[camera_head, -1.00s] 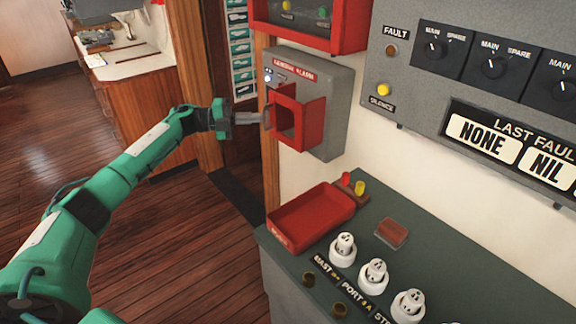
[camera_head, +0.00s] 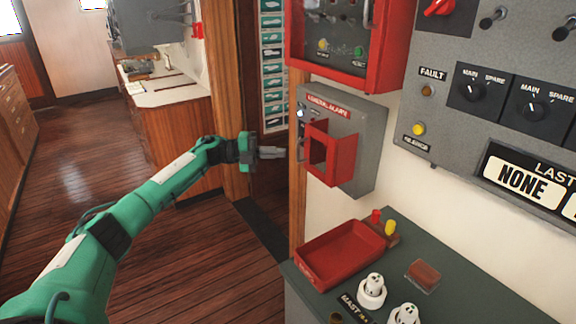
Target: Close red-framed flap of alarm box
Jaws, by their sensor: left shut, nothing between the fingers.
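The grey alarm box (camera_head: 368,150) hangs on the wall in the middle of the head view, with a red label strip along its top. Its red-framed flap (camera_head: 343,160) stands out from the box's front on the lower part. A small gap shows between the fingertips and the red frame. My right gripper is not in view.
A red-framed panel (camera_head: 392,84) hangs just above the alarm box. Below it, a green-topped console carries a red tray (camera_head: 340,252), a brown block (camera_head: 424,275) and white sockets (camera_head: 372,291). A grey switch panel (camera_head: 455,125) is at the right. Open wooden floor (camera_head: 150,250) lies left.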

